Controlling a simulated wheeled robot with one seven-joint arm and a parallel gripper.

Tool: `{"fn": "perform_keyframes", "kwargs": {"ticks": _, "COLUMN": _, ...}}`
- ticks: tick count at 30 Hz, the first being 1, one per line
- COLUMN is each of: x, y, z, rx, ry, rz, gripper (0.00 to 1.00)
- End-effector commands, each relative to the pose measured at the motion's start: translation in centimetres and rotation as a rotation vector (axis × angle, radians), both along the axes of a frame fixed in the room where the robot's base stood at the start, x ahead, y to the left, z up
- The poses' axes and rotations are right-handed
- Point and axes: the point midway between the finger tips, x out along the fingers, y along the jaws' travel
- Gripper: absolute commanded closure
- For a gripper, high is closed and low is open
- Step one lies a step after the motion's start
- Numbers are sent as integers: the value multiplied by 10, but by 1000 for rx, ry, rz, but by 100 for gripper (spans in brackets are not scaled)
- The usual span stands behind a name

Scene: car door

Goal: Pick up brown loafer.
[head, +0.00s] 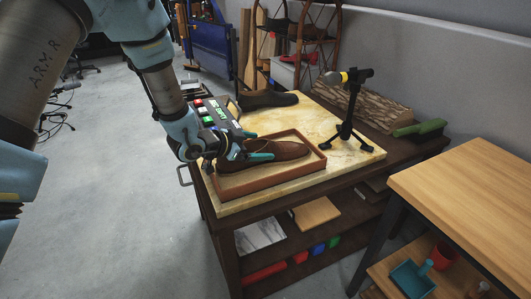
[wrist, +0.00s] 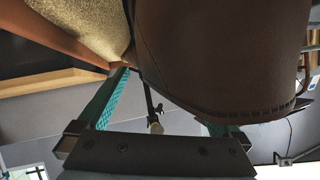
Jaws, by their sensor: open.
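The brown loafer (head: 290,150) lies in a shallow brown-rimmed tray (head: 325,161) on the table, its toe to the right. My gripper (head: 262,146) is open at the loafer's heel end, with one teal finger along its near side and the other by its far side. In the wrist view, the loafer's brown leather (wrist: 215,50) fills the top right, close to the camera. One finger stands left of it. The other finger's tip is hidden behind the leather, so I cannot tell whether the fingers touch the shoe.
A dark shoe (head: 268,99) sits behind the tray. A black stand with a yellow-banded microphone-like head (head: 347,76) is to the right, near a log (head: 362,98) and a green brush (head: 420,129). A button panel (head: 215,112) is at the left.

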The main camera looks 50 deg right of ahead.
Motion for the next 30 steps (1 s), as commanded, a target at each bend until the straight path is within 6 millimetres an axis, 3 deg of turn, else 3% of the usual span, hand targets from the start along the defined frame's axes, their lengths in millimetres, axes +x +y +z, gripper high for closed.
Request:
{"fn": "perform_keyframes", "kwargs": {"ticks": 4, "x": -1, "y": -12, "z": -6, "rx": 1, "ry": 0, "rz": -1, "gripper": 0}}
{"fn": "perform_keyframes", "kwargs": {"ticks": 11, "x": -1, "y": -13, "z": -7, "rx": 0, "ry": 0, "rz": 0, "gripper": 0}}
{"fn": "perform_keyframes", "kwargs": {"ticks": 30, "x": -1, "y": -13, "z": -7, "rx": 0, "ry": 0, "rz": 1, "gripper": 71}}
